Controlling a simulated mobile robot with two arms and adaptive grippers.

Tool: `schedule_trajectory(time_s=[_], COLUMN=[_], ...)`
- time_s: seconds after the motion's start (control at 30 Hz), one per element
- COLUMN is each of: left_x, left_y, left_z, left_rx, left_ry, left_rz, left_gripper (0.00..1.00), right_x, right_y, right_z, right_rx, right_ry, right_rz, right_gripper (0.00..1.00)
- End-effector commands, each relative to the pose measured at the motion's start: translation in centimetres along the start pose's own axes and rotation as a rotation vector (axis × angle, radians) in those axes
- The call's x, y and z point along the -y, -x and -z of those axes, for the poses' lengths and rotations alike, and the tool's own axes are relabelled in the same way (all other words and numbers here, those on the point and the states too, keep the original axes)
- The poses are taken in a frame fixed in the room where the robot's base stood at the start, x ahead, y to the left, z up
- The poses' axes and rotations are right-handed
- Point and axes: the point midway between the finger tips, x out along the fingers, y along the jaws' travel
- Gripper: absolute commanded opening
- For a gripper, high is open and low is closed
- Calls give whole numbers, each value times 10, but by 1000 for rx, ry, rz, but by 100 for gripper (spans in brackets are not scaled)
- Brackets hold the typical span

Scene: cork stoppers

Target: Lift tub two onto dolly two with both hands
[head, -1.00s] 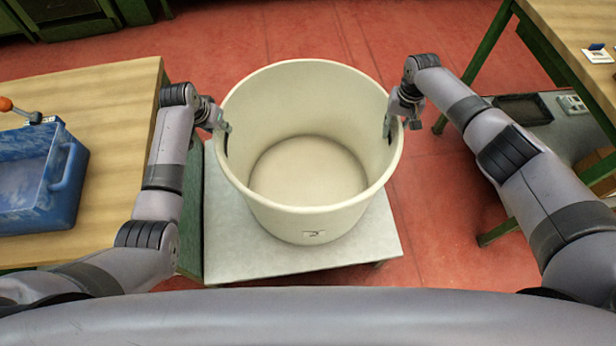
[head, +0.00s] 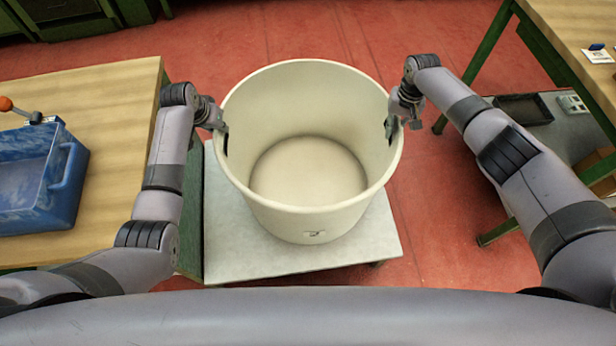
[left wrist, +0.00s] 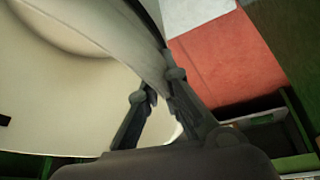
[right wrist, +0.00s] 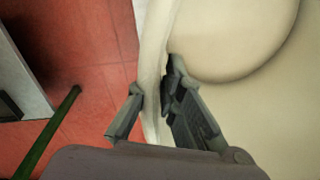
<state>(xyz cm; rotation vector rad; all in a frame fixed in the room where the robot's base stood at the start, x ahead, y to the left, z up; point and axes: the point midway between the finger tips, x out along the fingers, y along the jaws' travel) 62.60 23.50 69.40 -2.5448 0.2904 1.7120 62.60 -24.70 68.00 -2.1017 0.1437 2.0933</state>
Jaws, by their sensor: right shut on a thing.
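The large cream tub (head: 312,215) stands upright on a low light-grey stand (head: 235,255), with a small dark mark low on its front. The tub looks empty. My left gripper (head: 222,129) is at its left rim, beside a dark slot. In the left wrist view its fingers (left wrist: 156,86) straddle the tub wall and look closed on it. My right gripper (head: 394,124) is at the right rim. In the right wrist view its fingers (right wrist: 156,80) are shut on the wall, one inside and one outside. I cannot identify a dolly in these frames.
Another bench (head: 565,25) is at right, above a grey shelf (head: 545,135) with a dark tray (head: 522,107). Red floor (head: 440,210) is open behind and right of the stand.

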Motion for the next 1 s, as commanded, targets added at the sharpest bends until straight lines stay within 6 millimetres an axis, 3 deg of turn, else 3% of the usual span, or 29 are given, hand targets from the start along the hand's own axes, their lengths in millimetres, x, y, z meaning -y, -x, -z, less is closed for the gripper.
schedule_trajectory(time_s=[0.47,1.0], left_x=[-1,-3], left_y=[6,46], left_z=[4,20], left_rx=[-5,-4], left_ry=[0,0], left_rz=[-2,-1], left_gripper=[0,0], right_x=[0,3], right_y=[7,50], right_z=[2,2], right_rx=[-4,-4], right_ry=[-7,-7], right_rz=[2,3], right_gripper=[0,0])
